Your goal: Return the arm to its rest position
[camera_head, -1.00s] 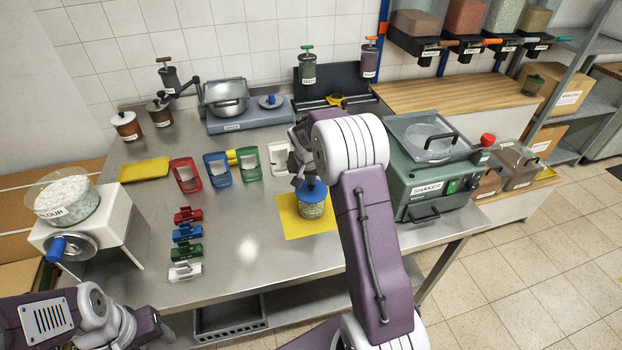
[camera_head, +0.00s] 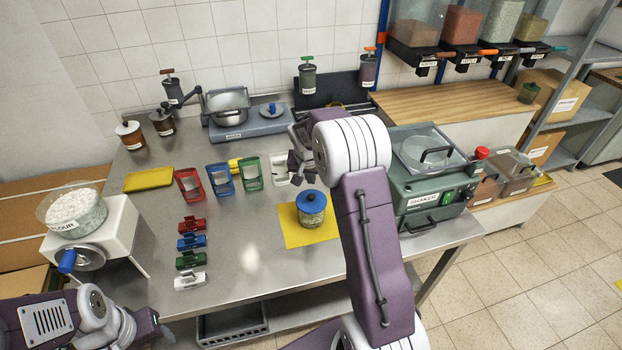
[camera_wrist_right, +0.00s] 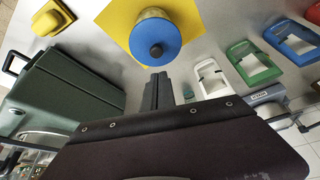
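My right arm reaches over the table in the head view, and its white joint and purple link hide part of the scene. My right gripper (camera_head: 296,168) is above and behind the blue-lidded jar (camera_head: 312,208), apart from it. In the right wrist view its two dark fingers (camera_wrist_right: 158,91) lie close together with nothing between them. The jar stands upright on the yellow mat (camera_head: 292,238). In the wrist view its blue lid (camera_wrist_right: 155,42) is beyond the fingertips. My left arm is at the lower left; a dark end piece (camera_head: 164,334) shows, but its fingers cannot be made out.
The green shaker (camera_head: 430,203) stands close to the right of my right arm. Red, blue, green and white holders (camera_head: 280,170) stand behind the mat. Small coloured clips (camera_head: 191,243) lie to the left. A flour mill (camera_head: 105,232) stands at the left edge. The front middle table is clear.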

